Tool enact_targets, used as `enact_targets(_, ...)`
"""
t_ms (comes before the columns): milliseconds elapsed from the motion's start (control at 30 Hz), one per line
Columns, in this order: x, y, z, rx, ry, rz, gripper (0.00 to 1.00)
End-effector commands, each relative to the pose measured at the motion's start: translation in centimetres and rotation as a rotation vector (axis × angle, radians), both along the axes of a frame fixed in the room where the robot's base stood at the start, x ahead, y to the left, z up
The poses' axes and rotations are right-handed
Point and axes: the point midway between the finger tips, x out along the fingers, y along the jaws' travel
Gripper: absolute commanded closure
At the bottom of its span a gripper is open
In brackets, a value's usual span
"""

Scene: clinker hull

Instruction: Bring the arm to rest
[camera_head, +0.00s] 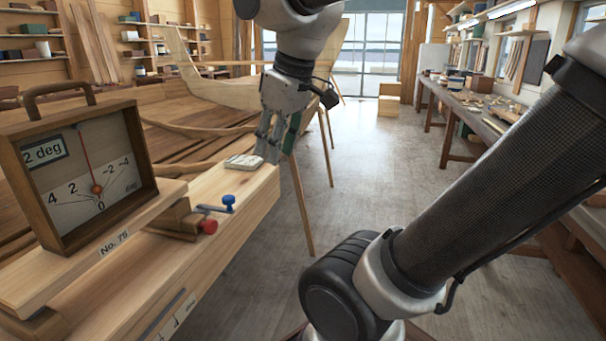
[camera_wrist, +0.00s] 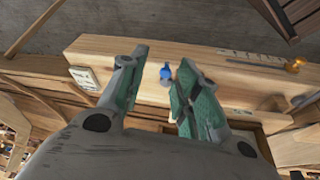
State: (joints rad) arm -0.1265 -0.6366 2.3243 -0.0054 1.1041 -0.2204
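My gripper (camera_head: 279,135) hangs at the end of my arm, fingers pointing down, over the far end of the wooden bench plank near a small pale block. In the wrist view my gripper (camera_wrist: 157,85) shows two green-lined fingers spread apart with nothing between them. A blue knob (camera_wrist: 166,73) on the plank appears in the gap between the fingers but lies beyond them. My arm is raised and bent, its dark upper link crossing the right side of the head view.
A wooden box gauge (camera_head: 75,170) with a dial stands on a board at left. A blue knob (camera_head: 228,201) and a red knob (camera_head: 209,226) sit beside it. The pale block (camera_head: 243,162) lies on the plank. A cluttered workbench (camera_head: 470,100) lines the right; the floor between is clear.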

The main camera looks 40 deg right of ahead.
Motion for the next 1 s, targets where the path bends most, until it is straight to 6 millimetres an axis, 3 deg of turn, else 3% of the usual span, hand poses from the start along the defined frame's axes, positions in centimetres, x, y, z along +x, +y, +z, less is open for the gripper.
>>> enact_targets(33,-1.7,-1.3,-2.3,0.025,-0.005,-0.110,0.68)
enact_targets(100,-3.2,-2.2,-4.5,0.057,-0.014,-0.227,0.68)
enact_targets(233,-4.6,-2.9,-6.6,0.085,-0.022,-0.330,0.68)
enact_targets(1000,-4.6,-2.9,-6.8,0.088,-0.020,-0.336,0.68)
